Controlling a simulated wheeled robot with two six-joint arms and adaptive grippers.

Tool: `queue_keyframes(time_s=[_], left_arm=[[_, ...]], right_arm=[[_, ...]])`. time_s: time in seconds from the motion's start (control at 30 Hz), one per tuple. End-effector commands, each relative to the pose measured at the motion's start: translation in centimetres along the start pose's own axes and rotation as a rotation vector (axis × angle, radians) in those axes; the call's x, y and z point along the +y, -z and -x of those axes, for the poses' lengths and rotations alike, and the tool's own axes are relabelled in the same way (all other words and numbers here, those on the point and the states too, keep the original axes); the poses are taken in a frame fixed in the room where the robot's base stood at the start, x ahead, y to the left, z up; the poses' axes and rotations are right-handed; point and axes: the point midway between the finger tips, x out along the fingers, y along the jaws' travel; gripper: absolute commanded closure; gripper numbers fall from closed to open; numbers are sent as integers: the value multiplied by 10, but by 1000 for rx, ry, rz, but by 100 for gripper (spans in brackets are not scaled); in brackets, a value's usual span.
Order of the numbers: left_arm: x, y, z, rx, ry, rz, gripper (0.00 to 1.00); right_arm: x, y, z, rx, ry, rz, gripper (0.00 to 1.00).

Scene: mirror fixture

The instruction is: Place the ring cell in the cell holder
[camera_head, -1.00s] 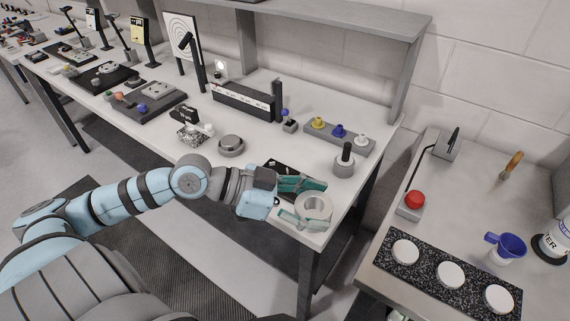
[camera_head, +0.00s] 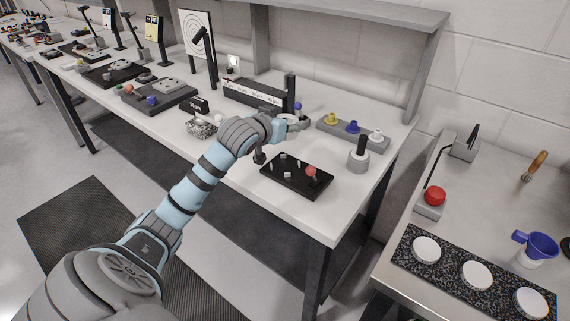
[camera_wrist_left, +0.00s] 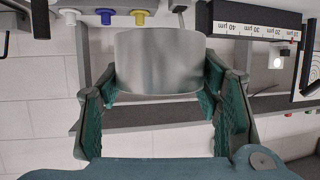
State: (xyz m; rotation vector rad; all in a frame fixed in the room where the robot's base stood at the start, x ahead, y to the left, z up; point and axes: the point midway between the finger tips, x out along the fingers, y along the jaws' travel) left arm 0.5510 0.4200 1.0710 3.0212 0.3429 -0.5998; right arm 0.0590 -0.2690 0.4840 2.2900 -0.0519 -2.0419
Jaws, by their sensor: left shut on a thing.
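The ring cell (camera_wrist_left: 160,62) is a wide, smooth grey cylinder, held between the green-padded fingers of my left gripper (camera_wrist_left: 160,85) in the left wrist view. In the head view my left gripper (camera_head: 292,122) is over the back part of the white bench, in front of the scale rail and left of the peg strip. Only a small part of the ring cell shows there. I cannot tell for sure which fixture is the cell holder; a round grey dish seen earlier on the bench is now hidden behind my arm. My right gripper is out of view.
A black plate with a red ball (camera_head: 298,175) lies in front. The black scale rail (camera_head: 250,94) and a grey strip with coloured pegs (camera_head: 352,133) stand behind. A grey round base with a black post (camera_head: 358,158) is at right. The bench's front right corner is clear.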

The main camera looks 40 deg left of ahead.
Motion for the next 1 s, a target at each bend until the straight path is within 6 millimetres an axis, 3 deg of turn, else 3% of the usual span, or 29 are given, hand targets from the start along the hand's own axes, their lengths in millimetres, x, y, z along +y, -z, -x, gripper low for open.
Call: queue_keyframes(time_s=[0.03,0.1,0.47,0.8,0.83,0.93,1.0], left_arm=[[1,-22,-9,-5,-2,1,79],[1,-43,-17,-3,-2,0,79],[1,-104,-42,0,-3,0,79],[1,-108,-45,3,-3,-2,79],[1,-109,-45,1,-2,-1,41],[1,-109,-45,2,-3,-2,25],[1,-109,-45,2,-3,-2,22]], right_arm=[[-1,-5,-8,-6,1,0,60],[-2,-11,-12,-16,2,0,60],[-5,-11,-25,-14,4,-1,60],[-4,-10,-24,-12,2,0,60],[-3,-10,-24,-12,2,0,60],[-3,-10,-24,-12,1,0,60],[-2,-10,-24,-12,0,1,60]])
